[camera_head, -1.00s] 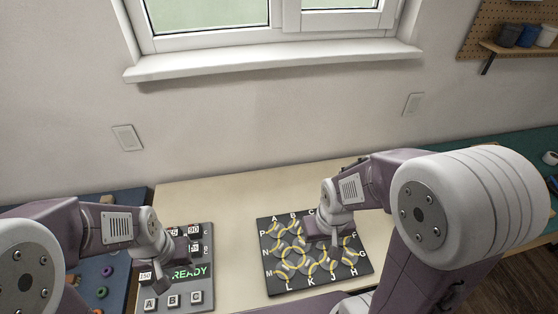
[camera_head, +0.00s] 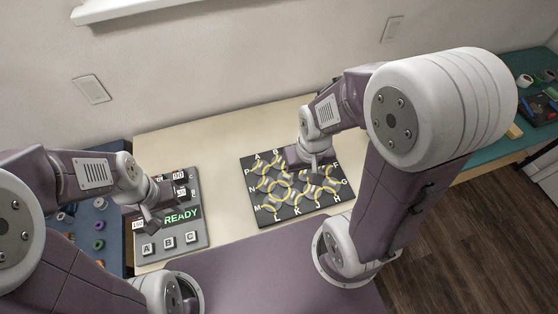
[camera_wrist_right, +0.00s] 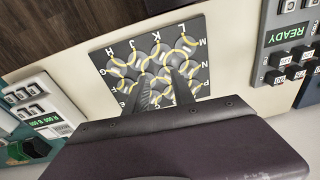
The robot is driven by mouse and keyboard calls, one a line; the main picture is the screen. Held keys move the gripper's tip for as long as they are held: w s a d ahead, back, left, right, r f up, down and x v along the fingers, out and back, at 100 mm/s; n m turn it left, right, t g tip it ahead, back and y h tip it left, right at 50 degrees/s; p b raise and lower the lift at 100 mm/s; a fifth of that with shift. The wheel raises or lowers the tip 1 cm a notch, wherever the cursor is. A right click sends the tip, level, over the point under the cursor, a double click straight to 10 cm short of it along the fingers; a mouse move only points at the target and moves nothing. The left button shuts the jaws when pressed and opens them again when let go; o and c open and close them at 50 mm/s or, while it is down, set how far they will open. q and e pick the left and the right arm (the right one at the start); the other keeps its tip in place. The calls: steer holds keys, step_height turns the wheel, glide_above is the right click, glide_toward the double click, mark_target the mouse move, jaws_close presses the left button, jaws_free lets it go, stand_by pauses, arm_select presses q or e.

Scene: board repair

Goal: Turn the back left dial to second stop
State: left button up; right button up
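The black dial board (camera_head: 250,195) lies on the cream table in the head view, lettered around its edge, with several round grey dials crossed by yellow arcs. Its back left dial (camera_head: 263,169) is near the letters P and A. My right gripper (camera_head: 316,176) is over the right back part of the board. The right wrist view also shows the board (camera_wrist_right: 112,55), with the two fingers of my right gripper (camera_wrist_right: 161,85) apart and nothing clearly between them. My left gripper (camera_head: 152,222) is low over the grey panel at the left; its opening is too small to tell.
The grey panel (camera_head: 160,262) shows READY and has A, B and C keys. A blue mat with coloured rings (camera_head: 98,244) is at the far left. A teal bench (camera_head: 490,160) with small items is at the right. Bare table lies between panel and board.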

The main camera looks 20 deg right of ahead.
steer(key=m, duration=0.1)
steer(key=m+g+p, duration=0.1)
steer(key=m+p, duration=0.5)
steer(key=m, duration=0.1)
glide_above(280, 159)
step_height(280, 159, down, 10)
step_height(280, 159, down, 9)
steer(key=shift+r+p, duration=0.2)
steer(key=shift+p, duration=0.4)
jaws_close()
